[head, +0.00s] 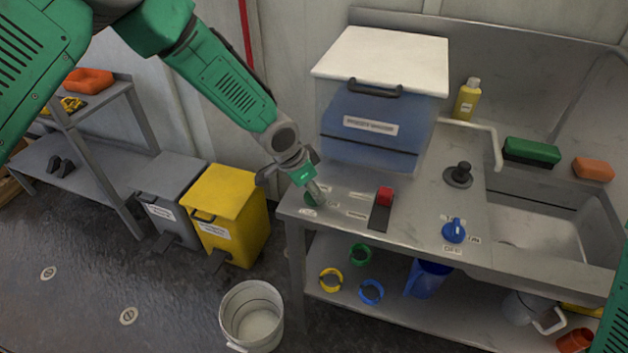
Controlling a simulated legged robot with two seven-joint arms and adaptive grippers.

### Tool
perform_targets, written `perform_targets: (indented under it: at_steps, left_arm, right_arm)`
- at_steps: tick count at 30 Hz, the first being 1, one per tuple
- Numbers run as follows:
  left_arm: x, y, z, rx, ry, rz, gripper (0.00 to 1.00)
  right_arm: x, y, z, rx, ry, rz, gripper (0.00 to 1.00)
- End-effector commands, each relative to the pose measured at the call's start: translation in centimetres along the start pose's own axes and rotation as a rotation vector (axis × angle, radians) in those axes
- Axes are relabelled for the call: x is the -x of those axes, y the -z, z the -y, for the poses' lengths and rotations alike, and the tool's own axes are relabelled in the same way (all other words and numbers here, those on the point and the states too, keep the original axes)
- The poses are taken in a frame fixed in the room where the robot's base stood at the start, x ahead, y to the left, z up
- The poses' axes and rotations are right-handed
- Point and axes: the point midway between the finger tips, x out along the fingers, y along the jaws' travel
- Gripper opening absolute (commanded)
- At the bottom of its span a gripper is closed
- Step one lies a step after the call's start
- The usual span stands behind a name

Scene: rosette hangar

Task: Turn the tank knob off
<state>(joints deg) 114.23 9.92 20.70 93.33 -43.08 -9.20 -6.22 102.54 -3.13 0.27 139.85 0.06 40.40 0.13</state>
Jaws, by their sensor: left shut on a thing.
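My left gripper (312,187) reaches down onto the left front of the metal counter. It is shut on a small green knob (312,200), which it mostly hides, so I cannot tell which way the knob points. Small white labels lie around this knob, too small to read. The blue tank (372,131) with a white lid (381,55) stands on the counter just behind. A blue knob (454,230) with labels around it sits farther right, untouched. I cannot tell from the labels which knob is the tank's. My right gripper is out of view.
A red switch (384,195) stands right of my left gripper. A black plug-like fitting (459,174), faucet (485,128) and sink (545,225) are farther right. Yellow (233,220) and grey (170,190) bins and a white bucket (251,313) stand on the floor.

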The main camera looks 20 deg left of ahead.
Motion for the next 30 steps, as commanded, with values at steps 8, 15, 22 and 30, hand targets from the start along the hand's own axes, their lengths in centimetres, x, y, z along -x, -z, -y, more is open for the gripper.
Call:
perform_targets:
  at_steps: [8,15,22,30]
  left_arm:
    - [0.0,0.1,0.5,-0.236,-0.097,-0.006,0.14]
    - [-0.2,0.1,0.6,-0.442,-0.179,-0.005,0.14]
    - [-0.2,0.2,0.7,-0.607,-0.243,-0.003,0.14]
    - [-0.1,0.2,0.7,-0.727,-0.292,-0.002,0.14]
  right_arm:
    - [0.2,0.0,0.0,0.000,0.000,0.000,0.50]
    - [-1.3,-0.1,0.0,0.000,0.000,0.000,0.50]
    - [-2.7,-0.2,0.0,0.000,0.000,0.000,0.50]
    - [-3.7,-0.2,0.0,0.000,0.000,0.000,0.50]
